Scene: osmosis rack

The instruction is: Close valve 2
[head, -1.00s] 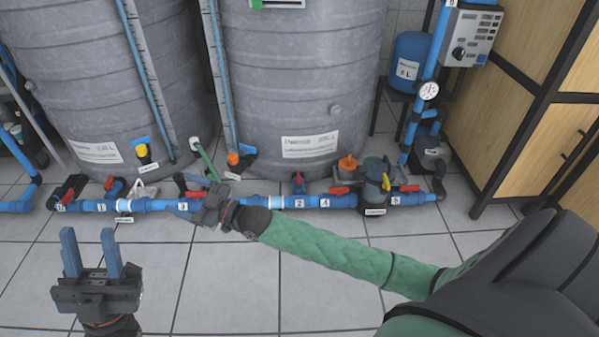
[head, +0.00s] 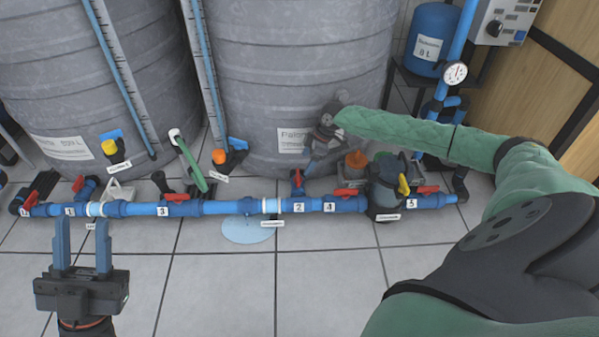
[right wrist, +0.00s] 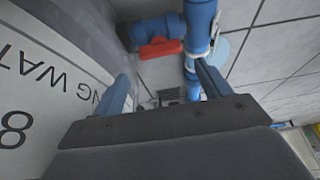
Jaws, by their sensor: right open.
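Valve 2 is a blue valve with a red handle (head: 297,178) on a short branch above the label 2 (head: 298,207) on the blue pipe. In the right wrist view a red handle (right wrist: 160,49) lies ahead, between the lines of the two fingers and apart from them. My right gripper (head: 309,168) is open in front of the right tank, just above and behind valve 2. Whether its tips touch anything cannot be told in the head view. My left gripper (head: 82,220) is open and empty at lower left.
The blue pipe (head: 220,207) runs along the floor with other red-handled valves. A grey tank (head: 300,60) stands close behind. A pump (head: 385,185) and an orange-topped part (head: 356,160) are to the right. A light blue puddle (head: 247,231) lies on the tiles.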

